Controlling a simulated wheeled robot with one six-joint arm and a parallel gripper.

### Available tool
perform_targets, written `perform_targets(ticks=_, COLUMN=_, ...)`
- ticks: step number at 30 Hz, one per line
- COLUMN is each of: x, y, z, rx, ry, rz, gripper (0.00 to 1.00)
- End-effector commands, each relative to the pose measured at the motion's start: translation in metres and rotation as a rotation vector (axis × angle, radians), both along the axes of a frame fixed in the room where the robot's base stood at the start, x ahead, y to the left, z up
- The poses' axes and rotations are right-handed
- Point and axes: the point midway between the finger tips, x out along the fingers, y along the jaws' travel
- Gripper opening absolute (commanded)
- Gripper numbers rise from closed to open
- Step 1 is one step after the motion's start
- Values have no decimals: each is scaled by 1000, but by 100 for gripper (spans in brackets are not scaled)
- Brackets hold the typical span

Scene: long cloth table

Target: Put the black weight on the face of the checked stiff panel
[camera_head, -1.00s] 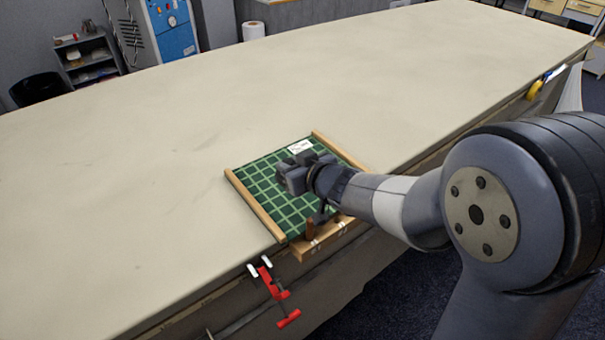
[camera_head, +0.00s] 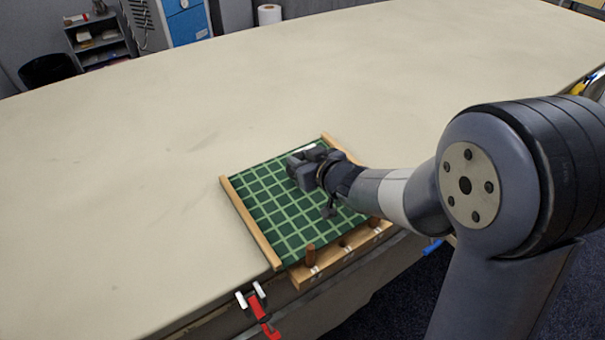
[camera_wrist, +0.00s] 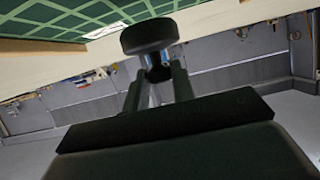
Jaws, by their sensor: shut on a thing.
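The checked stiff panel (camera_head: 272,205) is green with pale grid lines. It lies on the table between wooden side strips, at the near edge in the head view; part of it shows at the top left of the wrist view (camera_wrist: 40,22). My gripper (camera_head: 303,170) appears over the right part of the panel, hiding some of it. In the wrist view my gripper's fingers (camera_wrist: 160,88) are shut on the black weight (camera_wrist: 149,36), a dark round-topped knob. The weight is hidden in the head view. I cannot tell whether it touches the panel.
A wooden rail with brown pegs (camera_head: 310,255) runs along the panel's near edge. A red clamp (camera_head: 260,312) hangs at the table edge to the left. A white label (camera_head: 309,148) lies near the panel's far edge. The cloth table (camera_head: 130,180) is clear to the left and behind.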

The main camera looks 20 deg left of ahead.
Motion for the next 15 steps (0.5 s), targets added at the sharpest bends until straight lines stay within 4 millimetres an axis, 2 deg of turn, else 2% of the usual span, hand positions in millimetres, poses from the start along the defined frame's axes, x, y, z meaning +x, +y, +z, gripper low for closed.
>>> perform_targets(ticks=7, x=0, y=0, z=-33, rx=1, ry=1, rz=1, gripper=0)
perform_targets(ticks=15, x=0, y=0, z=-35, rx=2, ry=-3, rz=0, gripper=0)
